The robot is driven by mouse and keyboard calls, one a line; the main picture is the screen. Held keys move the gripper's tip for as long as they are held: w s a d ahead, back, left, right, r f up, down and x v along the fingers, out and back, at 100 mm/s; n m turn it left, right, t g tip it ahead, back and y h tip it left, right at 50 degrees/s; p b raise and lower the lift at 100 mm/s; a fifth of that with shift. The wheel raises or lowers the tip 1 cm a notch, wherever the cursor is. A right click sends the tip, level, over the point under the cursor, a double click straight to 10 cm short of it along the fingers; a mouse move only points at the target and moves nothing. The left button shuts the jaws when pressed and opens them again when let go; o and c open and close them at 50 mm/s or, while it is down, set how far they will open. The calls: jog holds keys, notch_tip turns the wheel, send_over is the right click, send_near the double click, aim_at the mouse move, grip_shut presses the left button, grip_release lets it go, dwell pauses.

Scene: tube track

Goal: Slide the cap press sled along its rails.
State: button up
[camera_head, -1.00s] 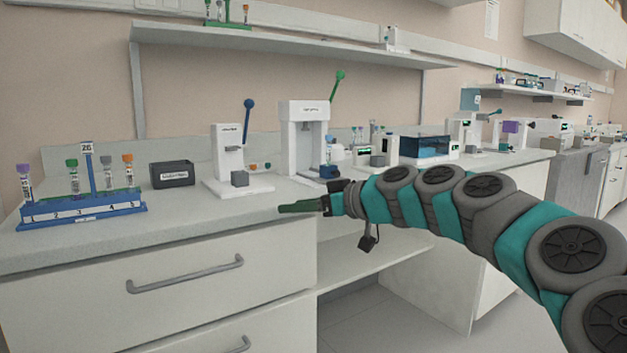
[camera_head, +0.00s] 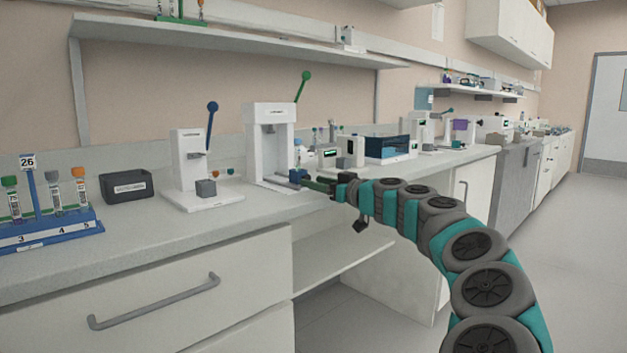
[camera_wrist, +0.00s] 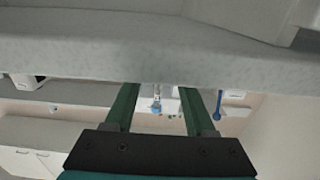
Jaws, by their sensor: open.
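A tall white press (camera_head: 270,118) with a green-knobbed lever stands on the counter in the head view. A small blue block (camera_head: 298,174), which looks like its sled, sits low at the front right of the press. The rails are too small to make out. My gripper (camera_head: 306,181) is open, with its dark green fingers level with the counter top and close to the blue block. I cannot tell whether they touch it. In the wrist view the open fingers (camera_wrist: 160,106) have a small blue and pale thing between them in the picture, too small to name.
A shorter white press (camera_head: 188,158) with a blue lever and grey block stands to the left. Further left are a dark bin (camera_head: 127,186) and a blue tube rack (camera_head: 45,232). A blue-windowed box (camera_head: 388,149) stands to the right. The counter's front edge (camera_head: 270,220) runs below my gripper.

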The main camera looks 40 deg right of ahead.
jog(key=shift+w+a, duration=0.1)
jog(key=shift+w, duration=0.5)
grip_shut()
dwell(1.1)
